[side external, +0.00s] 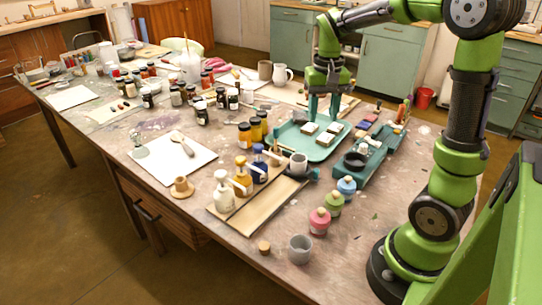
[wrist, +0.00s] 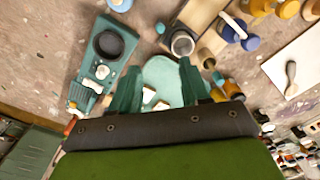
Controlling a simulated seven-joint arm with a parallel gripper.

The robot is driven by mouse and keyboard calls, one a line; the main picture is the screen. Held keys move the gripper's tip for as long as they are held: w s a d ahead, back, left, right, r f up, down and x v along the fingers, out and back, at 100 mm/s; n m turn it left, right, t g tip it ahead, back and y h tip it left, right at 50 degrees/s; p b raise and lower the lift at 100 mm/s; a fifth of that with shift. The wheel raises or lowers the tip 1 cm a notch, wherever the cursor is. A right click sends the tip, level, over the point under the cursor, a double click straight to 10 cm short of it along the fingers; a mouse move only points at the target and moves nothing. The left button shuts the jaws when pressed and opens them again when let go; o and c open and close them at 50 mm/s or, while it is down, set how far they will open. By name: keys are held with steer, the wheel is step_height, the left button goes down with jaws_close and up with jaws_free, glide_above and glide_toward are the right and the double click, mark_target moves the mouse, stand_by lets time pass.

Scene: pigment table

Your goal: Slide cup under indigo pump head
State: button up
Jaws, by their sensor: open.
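A grey cup (side external: 298,162) stands at the far right end of the wooden pump board (side external: 262,205); its open top shows in the wrist view (wrist: 182,44). The indigo pump bottle (side external: 261,173) stands on the board to the cup's left, in a row with a yellow one (side external: 242,182) and a white one (side external: 223,197). In the wrist view the indigo pump (wrist: 250,43) is right of the cup, with a gap between them. My gripper (side external: 324,119) is open and empty above the teal tray, behind the cup; its fingers (wrist: 159,70) show in the wrist view.
The teal tray (side external: 287,149) holds pale blocks. A teal rack (side external: 372,160) with a dark bowl stands right of it. Pink, green and blue jars (side external: 319,221) and another grey cup (side external: 300,249) are nearer the front. Yellow jars (side external: 255,131) stand behind the pumps.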

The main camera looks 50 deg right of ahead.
mark_target(316, 170)
step_height(316, 170, down, 17)
steer(key=shift+a+r, duration=0.1)
stand_by(0.3)
steer(key=shift+c, duration=0.3)
jaws_close()
